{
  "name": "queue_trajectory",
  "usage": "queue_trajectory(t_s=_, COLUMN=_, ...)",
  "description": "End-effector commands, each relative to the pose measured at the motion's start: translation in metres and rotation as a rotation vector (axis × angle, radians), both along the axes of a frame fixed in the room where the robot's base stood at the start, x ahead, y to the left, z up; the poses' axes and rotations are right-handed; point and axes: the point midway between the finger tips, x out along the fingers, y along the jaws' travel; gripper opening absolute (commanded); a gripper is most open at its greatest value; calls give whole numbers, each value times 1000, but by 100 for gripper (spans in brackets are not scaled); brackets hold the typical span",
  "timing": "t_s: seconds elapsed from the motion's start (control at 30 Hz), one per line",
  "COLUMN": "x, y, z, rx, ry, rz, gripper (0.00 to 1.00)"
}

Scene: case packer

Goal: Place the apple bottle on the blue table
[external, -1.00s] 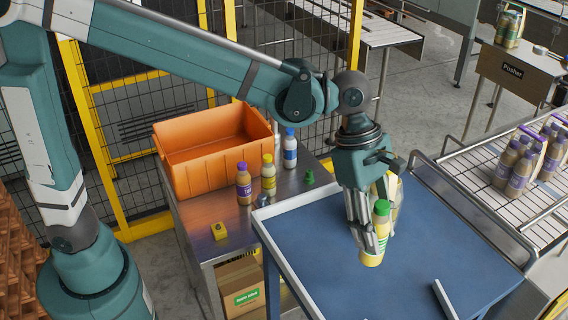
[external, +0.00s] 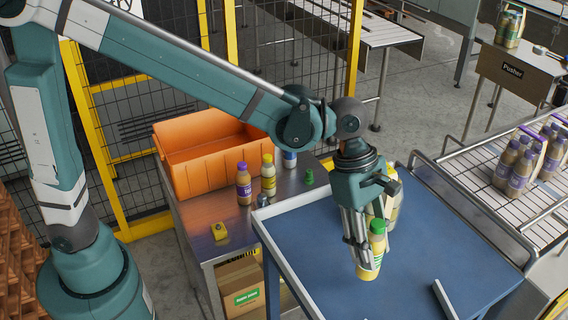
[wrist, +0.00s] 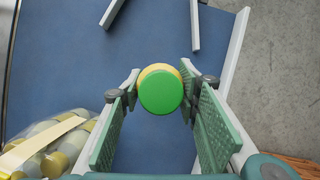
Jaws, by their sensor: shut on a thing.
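The apple bottle (external: 370,262), pale yellow with a green cap, is low over the blue table (external: 310,250). My gripper (external: 365,255) is shut on it. In the wrist view the round green cap (wrist: 161,92) sits between the finger pads of my gripper (wrist: 160,100). The bottle looks slightly tilted in the external view. Its base is near the table surface, but I cannot tell if it touches.
A wrapped pack of bottles (wrist: 45,148) stands on the blue table beside my gripper. White rails (external: 444,298) edge the table. An orange crate (external: 190,180), a purple-capped bottle (external: 243,186) and a yellow-capped bottle (external: 268,178) are on the metal table at left.

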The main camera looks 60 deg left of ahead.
Motion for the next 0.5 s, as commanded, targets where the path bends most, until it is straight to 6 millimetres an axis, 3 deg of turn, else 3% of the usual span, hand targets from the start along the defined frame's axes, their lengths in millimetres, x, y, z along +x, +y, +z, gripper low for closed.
queue_trajectory(t_s=0.17, x=0, y=0, z=-12, rx=0, ry=0, rz=0, gripper=16)
queue_trajectory(t_s=0.5, x=0, y=0, z=-14, rx=0, ry=0, rz=0, gripper=16)
